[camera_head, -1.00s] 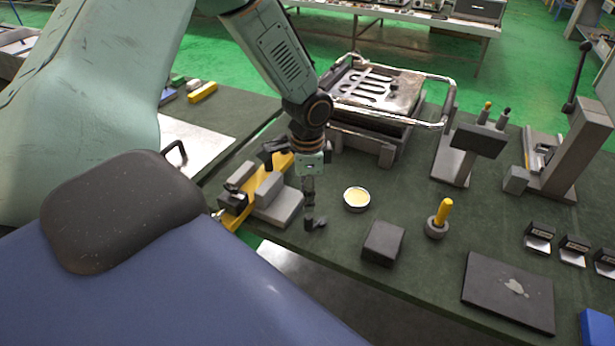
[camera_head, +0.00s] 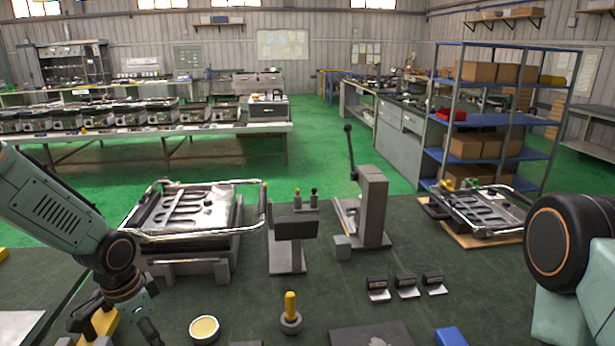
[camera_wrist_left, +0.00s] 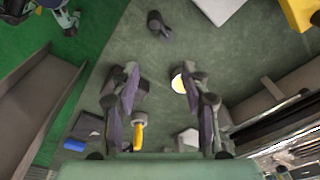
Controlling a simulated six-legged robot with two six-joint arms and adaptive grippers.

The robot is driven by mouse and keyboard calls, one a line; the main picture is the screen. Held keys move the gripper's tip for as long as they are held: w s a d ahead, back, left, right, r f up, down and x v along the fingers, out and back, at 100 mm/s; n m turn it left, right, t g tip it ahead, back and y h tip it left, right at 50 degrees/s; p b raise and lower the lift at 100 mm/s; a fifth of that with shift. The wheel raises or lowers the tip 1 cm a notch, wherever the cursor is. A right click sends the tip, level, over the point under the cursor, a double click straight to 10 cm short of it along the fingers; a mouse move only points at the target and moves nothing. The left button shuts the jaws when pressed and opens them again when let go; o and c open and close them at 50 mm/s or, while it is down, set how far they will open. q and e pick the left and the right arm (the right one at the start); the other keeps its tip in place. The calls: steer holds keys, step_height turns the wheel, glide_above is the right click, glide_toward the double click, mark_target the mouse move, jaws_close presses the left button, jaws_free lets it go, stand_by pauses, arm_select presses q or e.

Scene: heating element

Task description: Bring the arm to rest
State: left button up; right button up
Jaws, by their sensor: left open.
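My left arm comes in from the left in the head view, angled down to the table. My left gripper (camera_head: 149,330) is near the bottom edge there, partly cut off, left of a small round tin with yellow contents (camera_head: 204,328). In the left wrist view the two fingers of my left gripper (camera_wrist_left: 158,92) are spread, with nothing between them but green table top. The tin (camera_wrist_left: 179,84) shows beside one finger and a yellow-handled tool (camera_wrist_left: 138,132) by the other. My right arm's dark round joint shows at the right edge; its gripper is out of view.
A metal heating unit with a wire handle (camera_head: 190,215) stands right of my left forearm. A grey post with two knobs (camera_head: 288,240) and a lever press (camera_head: 372,208) stand farther right. Several small labelled blocks (camera_head: 406,285) and a blue block (camera_head: 450,337) are in front.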

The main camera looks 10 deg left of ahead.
arm_select(q)
steer(key=s+d+f+n+t+h+b, duration=0.1)
steer(key=s+d+f+n+b, duration=0.15)
steer(key=d+f, duration=0.3)
steer(key=s+d+f+n+t+b, duration=0.2)
steer(key=s+d+f+n, duration=0.15)
steer(key=d+f, duration=0.2)
steer(key=s+d+f+n+g+y+b, duration=0.1)
steer(key=s+f+g+b, duration=0.3)
steer(key=s+f, duration=1.3)
steer(key=s+b, duration=0.4)
steer(key=s, duration=0.1)
steer(key=shift+s+n+y+b, duration=0.15)
steer(key=shift+n+y+b, duration=0.15)
steer(key=shift+n+b, duration=0.1)
steer(key=shift+c, duration=0.9)
steer(key=shift+s, duration=0.1)
